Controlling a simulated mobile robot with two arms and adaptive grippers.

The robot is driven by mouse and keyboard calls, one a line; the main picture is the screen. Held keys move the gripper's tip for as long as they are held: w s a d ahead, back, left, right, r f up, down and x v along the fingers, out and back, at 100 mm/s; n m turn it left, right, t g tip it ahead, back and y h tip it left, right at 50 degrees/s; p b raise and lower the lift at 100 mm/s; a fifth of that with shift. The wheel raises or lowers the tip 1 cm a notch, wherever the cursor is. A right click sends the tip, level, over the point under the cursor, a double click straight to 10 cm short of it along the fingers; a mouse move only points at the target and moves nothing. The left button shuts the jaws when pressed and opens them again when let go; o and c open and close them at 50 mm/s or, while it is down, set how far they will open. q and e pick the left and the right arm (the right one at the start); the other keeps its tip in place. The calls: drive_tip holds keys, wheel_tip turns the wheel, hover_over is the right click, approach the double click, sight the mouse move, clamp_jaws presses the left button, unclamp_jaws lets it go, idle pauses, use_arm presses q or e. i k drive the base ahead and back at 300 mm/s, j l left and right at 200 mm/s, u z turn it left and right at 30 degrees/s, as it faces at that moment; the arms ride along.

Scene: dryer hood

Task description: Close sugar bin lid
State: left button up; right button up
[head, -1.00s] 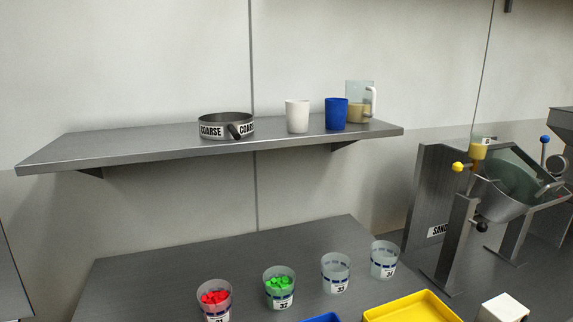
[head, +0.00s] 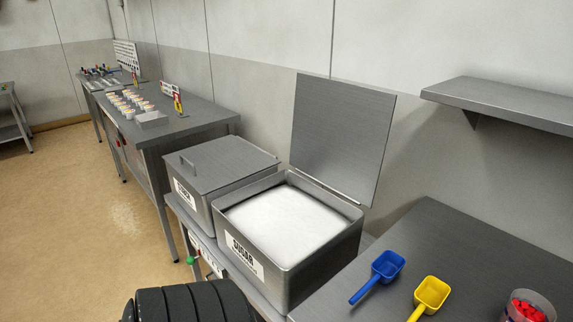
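The sugar bin (head: 300,268) is a grey metal box with a white label, full of white sugar (head: 287,221). Its flat metal lid (head: 342,138) stands open, upright and leaning slightly back along the bin's rear edge near the wall. A black ribbed part of my own arm (head: 190,304) shows at the bottom of the head view. Neither of my grippers is in view.
A second bin (head: 218,164) with its lid shut stands to the left of the sugar bin. A blue scoop (head: 385,267), a yellow scoop (head: 432,294) and a cup of red pieces (head: 529,309) are on the right table. A wall shelf (head: 510,103) is at upper right.

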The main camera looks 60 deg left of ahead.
sight(340, 131)
drive_tip(key=u, duration=2)
